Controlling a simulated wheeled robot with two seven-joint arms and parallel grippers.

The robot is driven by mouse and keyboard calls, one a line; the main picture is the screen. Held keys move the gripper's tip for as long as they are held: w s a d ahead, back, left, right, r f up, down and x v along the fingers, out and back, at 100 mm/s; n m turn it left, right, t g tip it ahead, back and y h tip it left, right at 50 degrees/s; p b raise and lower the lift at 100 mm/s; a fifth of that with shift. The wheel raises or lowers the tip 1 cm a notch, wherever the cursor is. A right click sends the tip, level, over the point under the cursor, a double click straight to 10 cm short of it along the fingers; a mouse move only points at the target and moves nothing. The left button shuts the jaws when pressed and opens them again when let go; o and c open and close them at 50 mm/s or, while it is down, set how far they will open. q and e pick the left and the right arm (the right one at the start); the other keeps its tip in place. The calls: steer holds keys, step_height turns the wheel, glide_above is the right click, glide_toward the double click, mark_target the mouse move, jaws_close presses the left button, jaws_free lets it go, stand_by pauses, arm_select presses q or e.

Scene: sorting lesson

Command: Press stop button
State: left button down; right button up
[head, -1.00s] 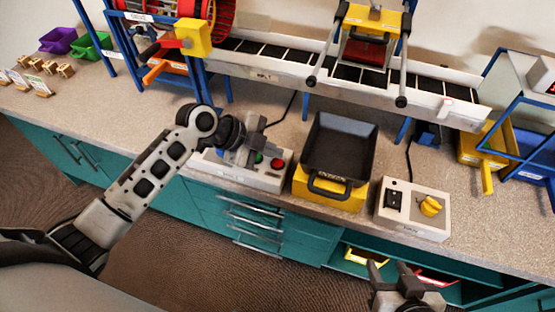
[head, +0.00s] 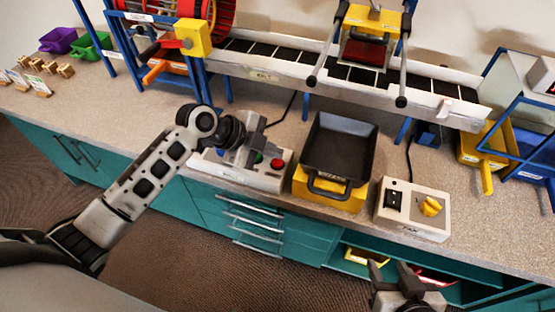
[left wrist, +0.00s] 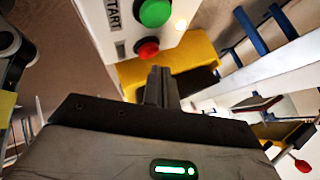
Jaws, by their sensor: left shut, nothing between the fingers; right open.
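The white control box (head: 262,180) on the bench carries a red button (head: 277,164) and a green button beside it, partly hidden by my left gripper (head: 268,138). In the left wrist view the red button (left wrist: 147,49) lies just beyond my shut, empty left fingertips (left wrist: 160,72). The green button (left wrist: 155,12) is above it by a START label, with a small lit lamp (left wrist: 180,24) beside it. I cannot tell whether the fingers touch the box. My right gripper (head: 392,270) is open and empty, low in front of the bench.
A black tray on a yellow base (head: 330,195) stands right of the box. A white box with a yellow knob (head: 412,207) is further right. The conveyor (head: 350,85) with its blue frame runs behind. Bare bench top (head: 150,95) lies to the left.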

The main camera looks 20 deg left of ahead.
mark_target(272, 162)
arm_select(q)
steer(key=shift+f, duration=0.1)
steer(key=shift+f+b, duration=0.3)
steer(key=shift+b, duration=0.05)
steer(key=shift+f+b, duration=0.4)
steer(key=shift+f, duration=0.1)
stand_by(0.7)
stand_by(0.4)
steer(key=shift+r+p, duration=0.7)
steer(key=shift+r, duration=0.2)
steer(key=shift+r, duration=0.15)
step_height(272, 162, up, 5)
steer(key=p, duration=0.4)
